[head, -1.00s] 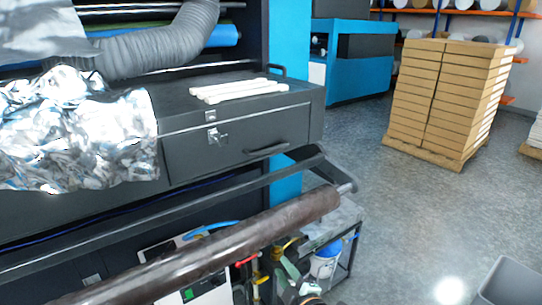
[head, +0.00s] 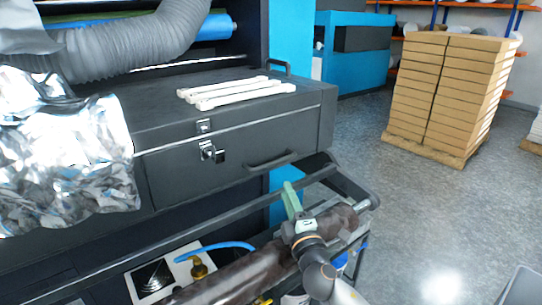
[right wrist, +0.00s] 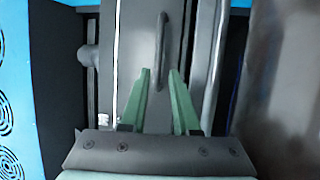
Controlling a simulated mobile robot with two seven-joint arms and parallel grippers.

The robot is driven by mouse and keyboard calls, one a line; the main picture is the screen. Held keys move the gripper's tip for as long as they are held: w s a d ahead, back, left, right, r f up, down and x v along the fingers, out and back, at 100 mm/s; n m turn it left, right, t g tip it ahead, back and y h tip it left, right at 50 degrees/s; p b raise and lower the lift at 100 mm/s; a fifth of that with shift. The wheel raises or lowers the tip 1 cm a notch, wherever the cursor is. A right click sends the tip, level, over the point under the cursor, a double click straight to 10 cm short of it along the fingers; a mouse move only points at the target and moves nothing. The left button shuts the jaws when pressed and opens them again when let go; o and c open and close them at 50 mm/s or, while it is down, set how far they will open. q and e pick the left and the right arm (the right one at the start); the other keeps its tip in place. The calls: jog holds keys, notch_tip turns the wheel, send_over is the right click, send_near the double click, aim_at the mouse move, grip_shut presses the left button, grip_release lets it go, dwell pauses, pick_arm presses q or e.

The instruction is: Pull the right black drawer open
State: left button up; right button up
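The right black drawer (head: 232,160) is a dark front below a lid with a metal latch (head: 211,152). It looks shut. Its black bar handle (head: 270,161) is on the lower right of the front. My right gripper (head: 289,190) is below and in front of the handle, with green fingers pointing up toward it. In the right wrist view the two green fingers (right wrist: 160,76) are apart and empty, and the handle (right wrist: 162,38) lies beyond their tips, between their lines. A gap to the handle seems to remain. My left gripper is out of view.
White sticks (head: 235,93) lie on top of the drawer unit. A black rail (head: 200,232) and a brown roll (head: 230,280) run below the drawer, close to my right arm. Crumpled silver foil (head: 65,150) hangs at left. Stacked boxes (head: 452,95) stand on open floor at right.

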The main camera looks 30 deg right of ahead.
aim_at(275, 163)
jog(key=p+x, duration=0.1)
jog(key=x, duration=1.1)
jog(key=shift+w+r+p, duration=0.15)
jog(key=shift+w+p, duration=0.05)
jog(key=shift+p, duration=0.15)
grip_shut()
dwell(1.0)
